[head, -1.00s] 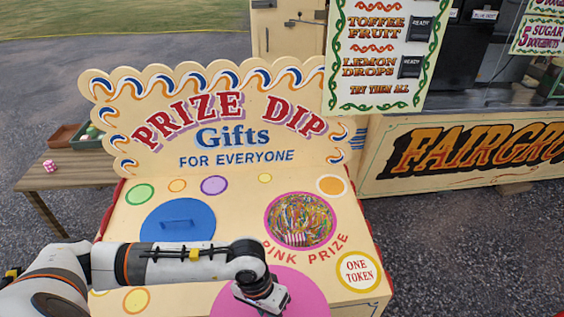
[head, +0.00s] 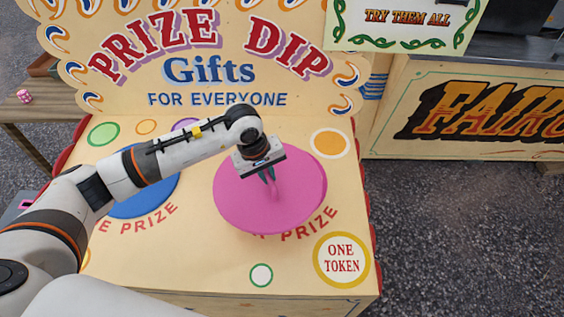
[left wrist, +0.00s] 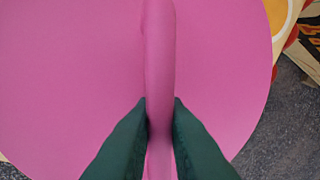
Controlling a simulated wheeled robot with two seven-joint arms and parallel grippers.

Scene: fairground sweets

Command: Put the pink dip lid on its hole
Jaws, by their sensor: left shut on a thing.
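The round pink dip lid (head: 242,206) is over the right part of the cream Prize Dip counter in the head view. My left gripper (head: 268,174) is above it, shut on its upright pink handle. In the left wrist view, the green fingers press on both sides of the handle (left wrist: 159,60), with the broad pink lid (left wrist: 60,70) below. The hole is hidden under the lid. A pink edge shows past the lid at the right, and I cannot tell whether the lid rests or hangs slightly above. My right gripper is not in view.
A blue lid (head: 140,206) lies to the left, partly behind my left arm. The Prize Dip signboard (head: 215,70) rises at the back. The counter's front (head: 210,270) is clear around a small green ring (head: 261,275).

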